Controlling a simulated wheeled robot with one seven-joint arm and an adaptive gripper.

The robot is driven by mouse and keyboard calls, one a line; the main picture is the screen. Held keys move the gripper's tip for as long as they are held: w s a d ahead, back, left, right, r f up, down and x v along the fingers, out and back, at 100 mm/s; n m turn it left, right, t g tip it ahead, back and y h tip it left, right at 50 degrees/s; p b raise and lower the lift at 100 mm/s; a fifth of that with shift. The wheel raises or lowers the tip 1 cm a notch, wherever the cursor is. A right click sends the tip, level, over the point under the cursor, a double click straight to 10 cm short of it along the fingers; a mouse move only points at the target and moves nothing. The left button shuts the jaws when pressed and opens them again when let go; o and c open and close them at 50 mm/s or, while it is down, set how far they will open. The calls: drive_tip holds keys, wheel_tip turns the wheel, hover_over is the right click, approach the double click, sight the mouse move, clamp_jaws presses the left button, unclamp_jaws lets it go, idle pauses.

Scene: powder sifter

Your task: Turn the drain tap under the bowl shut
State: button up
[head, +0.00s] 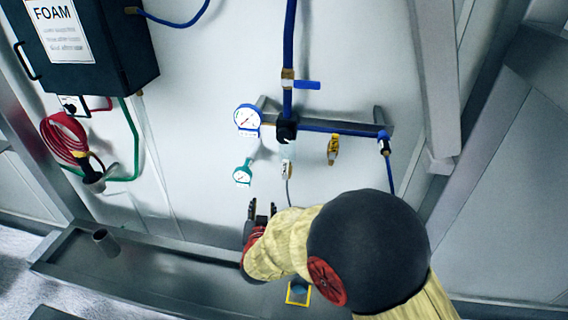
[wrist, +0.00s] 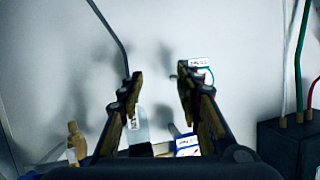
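I cannot make out a bowl or say which fitting is the drain tap. In the head view a blue lever (head: 307,85) sticks out sideways from a brass fitting (head: 287,79) on the blue pipe. A blue-handled fitting (head: 384,143) sits at the pipe's right end. My gripper (head: 262,209) is below these fittings, near the wall. In the wrist view its two fingers (wrist: 158,82) are apart with nothing held between them. My arm hides part of the area below.
A black FOAM box (head: 85,45) and a red hose coil (head: 65,140) are at left. A long grey tray (head: 150,275) runs along the wall's foot. The wall between coil and gauges is mostly clear.

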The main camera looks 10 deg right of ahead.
sight(285, 163)
drive_tip(key=w+d+r+m+t+h, duration=0.1)
drive_tip(key=d+r+m+t+h, duration=0.25)
drive_tip(key=r, duration=0.55)
drive_tip(key=shift+n+h, duration=0.35)
drive_tip(key=shift+n, duration=0.5)
drive_tip(key=x, duration=0.3)
drive_tip(key=d+x, duration=0.1)
drive_tip(key=x, duration=0.4)
drive_tip(key=shift+d+r+p, duration=0.2)
drive_tip(key=shift+d+p, duration=0.2)
drive_tip(key=shift+d, duration=0.1)
drive_tip(key=shift+c, duration=0.8)
drive_tip(key=c, duration=0.7)
clamp_jaws()
